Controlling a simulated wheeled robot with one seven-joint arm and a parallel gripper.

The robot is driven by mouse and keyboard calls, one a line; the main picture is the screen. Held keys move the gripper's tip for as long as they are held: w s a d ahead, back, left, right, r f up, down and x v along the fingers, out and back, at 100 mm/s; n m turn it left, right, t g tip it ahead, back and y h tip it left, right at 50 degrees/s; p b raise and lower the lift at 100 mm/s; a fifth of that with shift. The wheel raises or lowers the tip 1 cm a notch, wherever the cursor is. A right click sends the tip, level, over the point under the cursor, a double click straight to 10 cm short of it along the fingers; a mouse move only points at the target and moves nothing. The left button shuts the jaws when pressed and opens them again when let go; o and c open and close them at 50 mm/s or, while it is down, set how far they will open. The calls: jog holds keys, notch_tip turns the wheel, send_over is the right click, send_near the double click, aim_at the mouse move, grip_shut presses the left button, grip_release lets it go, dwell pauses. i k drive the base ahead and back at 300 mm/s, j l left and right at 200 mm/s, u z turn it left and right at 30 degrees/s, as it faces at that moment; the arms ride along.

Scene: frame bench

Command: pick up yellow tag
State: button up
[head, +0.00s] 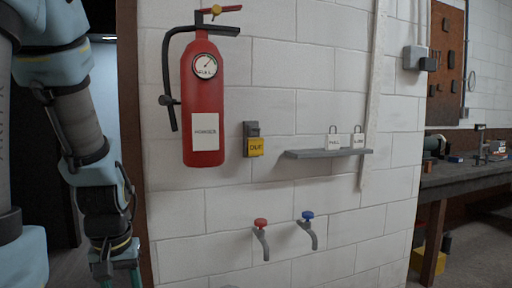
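The yellow tag (256,147) hangs on the lower part of a small dark grey holder (251,128) on the white block wall. Dark lettering shows on it, which seems to read "DUE". My gripper (122,277) is at the bottom left, well below and left of the tag. Only its upper part shows, and its fingertips are cut off by the lower edge of the picture, so I cannot tell its opening.
A red fire extinguisher (203,100) hangs left of the tag. A grey shelf (328,153) with two white tags (345,141) is to the right. Red (261,224) and blue (307,216) taps stick out below. A workbench (462,178) stands far right.

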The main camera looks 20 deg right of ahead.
aim_at(255, 146)
jog(key=l+u, duration=0.1)
jog(key=u, duration=0.4)
jog(key=k+l+u, duration=0.1)
jog(key=l+u, duration=0.15)
jog(key=k+l+u, duration=0.25)
jog(key=l, duration=0.15)
jog(key=l+u, duration=0.2)
jog(key=l, duration=0.15)
jog(key=k, duration=0.05)
